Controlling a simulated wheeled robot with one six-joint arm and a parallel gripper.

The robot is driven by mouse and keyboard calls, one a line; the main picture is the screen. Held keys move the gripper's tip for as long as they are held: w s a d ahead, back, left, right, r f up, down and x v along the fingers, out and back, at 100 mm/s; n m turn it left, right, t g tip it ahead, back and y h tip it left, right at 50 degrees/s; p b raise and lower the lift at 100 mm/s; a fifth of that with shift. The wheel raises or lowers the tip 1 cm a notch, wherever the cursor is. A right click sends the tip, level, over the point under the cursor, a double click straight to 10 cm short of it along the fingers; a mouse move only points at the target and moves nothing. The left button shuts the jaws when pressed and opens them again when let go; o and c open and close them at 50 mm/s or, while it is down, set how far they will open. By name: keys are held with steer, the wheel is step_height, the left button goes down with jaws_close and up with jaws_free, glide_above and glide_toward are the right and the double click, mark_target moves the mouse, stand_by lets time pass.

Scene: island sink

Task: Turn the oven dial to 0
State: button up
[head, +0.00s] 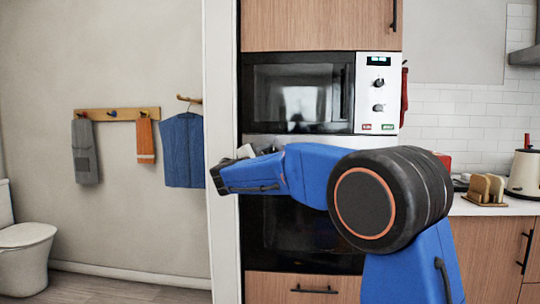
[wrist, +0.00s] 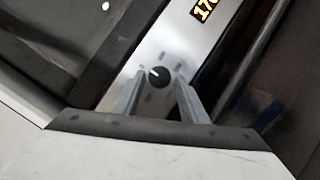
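The oven dial (wrist: 158,77) is a round black knob with a short white pointer mark, set on a steel panel (wrist: 190,45) in the wrist view. The pointer slants toward the upper left of that picture. My gripper (wrist: 160,84) has its two grey fingers apart, with one tip on each side of the dial. I cannot tell whether the fingers touch it. In the head view the oven (head: 300,222) is a black-fronted unit below the microwave. My blue arm covers much of its panel, and the dial is hidden there.
A yellow-digit display (wrist: 205,8), cut off by the frame edge, shows digits starting with 17. The microwave (head: 300,95) with its own two knobs sits above the oven. A white wall edge (head: 222,220) stands close to the left of my gripper. A counter lies right.

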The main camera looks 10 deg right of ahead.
steer(key=shift+o, duration=0.2)
steer(key=v, duration=1.7)
steer(key=shift+s, duration=0.2)
steer(key=s+d+f+m+g+y, duration=0.2)
steer(key=s+d+f+m+g, duration=0.15)
steer(key=s+d+f, duration=0.5)
steer(key=s+d+f+m+g+y, duration=0.25)
steer(key=s+d+f+g, duration=0.3)
steer(key=s+d, duration=0.65)
steer(key=s+d+f+m+g+y, duration=0.2)
steer(key=s+d+f+m+y, duration=0.2)
steer(key=s+f, duration=0.8)
steer(key=s+a+f+m+y, duration=0.2)
steer(key=s+f, duration=0.1)
steer(key=s, duration=0.2)
steer(key=s+a+f+m+t+y, duration=0.1)
steer(key=s+a+f+m+y, duration=0.1)
steer(key=s, duration=0.4)
steer(key=shift+s+a+f+m+y, duration=0.4)
steer(key=shift+a+f, duration=0.15)
steer(key=shift+f, duration=0.1)
